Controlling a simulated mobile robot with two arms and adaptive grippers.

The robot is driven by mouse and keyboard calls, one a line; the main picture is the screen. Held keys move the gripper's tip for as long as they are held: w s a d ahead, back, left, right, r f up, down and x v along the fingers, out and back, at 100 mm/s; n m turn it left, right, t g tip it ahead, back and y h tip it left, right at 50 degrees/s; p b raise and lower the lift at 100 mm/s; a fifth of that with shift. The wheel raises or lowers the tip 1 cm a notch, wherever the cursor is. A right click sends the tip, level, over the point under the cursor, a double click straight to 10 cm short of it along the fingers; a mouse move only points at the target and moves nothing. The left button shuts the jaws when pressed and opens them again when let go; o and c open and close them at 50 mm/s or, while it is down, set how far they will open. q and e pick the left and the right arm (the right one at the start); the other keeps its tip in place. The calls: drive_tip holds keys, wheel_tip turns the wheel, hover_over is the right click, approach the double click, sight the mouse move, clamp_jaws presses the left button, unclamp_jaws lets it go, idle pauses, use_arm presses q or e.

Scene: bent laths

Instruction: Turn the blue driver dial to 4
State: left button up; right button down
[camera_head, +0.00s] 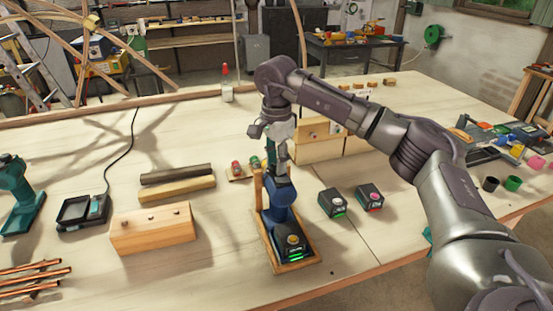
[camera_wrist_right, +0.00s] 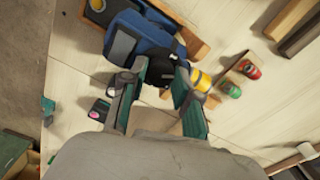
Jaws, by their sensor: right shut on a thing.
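The blue driver (camera_head: 276,212) stands in a wooden holder (camera_head: 310,268) near the front middle of the table, with a battery pack showing green lights at its foot. My right gripper (camera_head: 282,178) comes down from above onto the driver's upper end. In the right wrist view, its two fingers (camera_wrist_right: 162,74) close around the dark dial collar (camera_wrist_right: 160,84) at the end of the blue body (camera_wrist_right: 138,33). The dial's numbers and mark cannot be read; fingers hide part of it. My left gripper is not in view.
Two battery packs (camera_head: 332,202) (camera_head: 369,196) stand right of the driver. A drilled wooden block (camera_head: 150,230), a charger (camera_head: 82,210) and a teal driver (camera_head: 18,195) are to the left. Small coloured pots (camera_wrist_right: 250,70) stand close to the gripper.

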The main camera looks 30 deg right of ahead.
drive_tip(key=m, duration=0.7)
drive_tip(key=shift+p, duration=0.3)
drive_tip(key=m, duration=0.6)
drive_tip(key=shift+m, duration=0.4)
drive_tip(key=c, duration=0.8)
unclamp_jaws()
drive_tip(key=shift+c, duration=0.2)
wheel_tip(320, 180, up, 12)
